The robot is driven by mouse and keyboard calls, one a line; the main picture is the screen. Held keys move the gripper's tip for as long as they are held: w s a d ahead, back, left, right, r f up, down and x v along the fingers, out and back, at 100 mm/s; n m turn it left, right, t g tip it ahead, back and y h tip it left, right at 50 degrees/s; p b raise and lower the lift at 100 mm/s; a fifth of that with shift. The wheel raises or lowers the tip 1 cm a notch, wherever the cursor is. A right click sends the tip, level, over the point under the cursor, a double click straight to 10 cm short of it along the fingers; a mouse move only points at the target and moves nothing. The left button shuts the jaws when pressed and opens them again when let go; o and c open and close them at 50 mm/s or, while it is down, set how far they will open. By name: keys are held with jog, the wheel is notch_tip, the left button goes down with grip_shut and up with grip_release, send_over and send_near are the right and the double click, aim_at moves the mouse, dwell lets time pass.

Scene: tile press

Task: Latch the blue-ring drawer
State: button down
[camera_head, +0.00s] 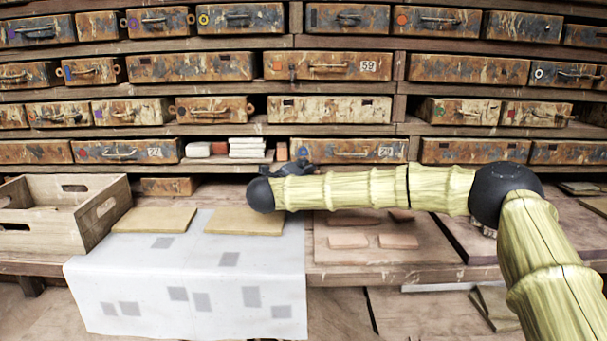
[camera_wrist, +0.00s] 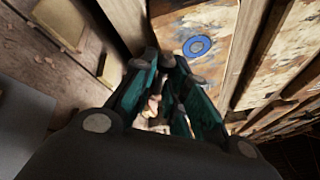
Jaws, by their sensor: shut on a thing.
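The blue-ring drawer (camera_head: 350,152) is in the lowest drawer row, with a number label at its right. Its front also shows in the wrist view (camera_wrist: 218,22), with the blue ring (camera_wrist: 197,46) near the fingers. My gripper (camera_head: 297,166) is at the drawer's lower left corner in the head view, partly hidden by my arm. In the wrist view its teal fingers (camera_wrist: 168,62) are close together beside the drawer front, below the ring. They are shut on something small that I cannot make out. I cannot tell whether the drawer is fully in.
An open compartment with white and reddish blocks (camera_head: 248,147) is left of the drawer. Below are tan boards (camera_head: 153,220), a white sheet (camera_head: 190,290), a wooden crate (camera_head: 50,215) and reddish tiles (camera_head: 398,241) on the bench. My arm spans above the bench's right side.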

jog(key=shift+d+r+m, duration=0.25)
jog(key=shift+r+m, duration=0.15)
jog(key=shift+r, duration=0.1)
jog(key=shift+w+d+r, duration=0.1)
jog(key=shift+w+r, duration=0.05)
jog(key=shift+r, duration=0.2)
jog(key=c, duration=1.7)
grip_release()
jog(key=shift+o, duration=0.7)
jog(key=shift+d+r, duration=0.15)
jog(key=shift+r, duration=0.05)
jog(key=shift+f, duration=0.1)
jog(key=shift+a+f, duration=0.1)
jog(key=shift+a, duration=0.15)
jog(key=v, duration=1.2)
jog(key=shift+f, duration=0.25)
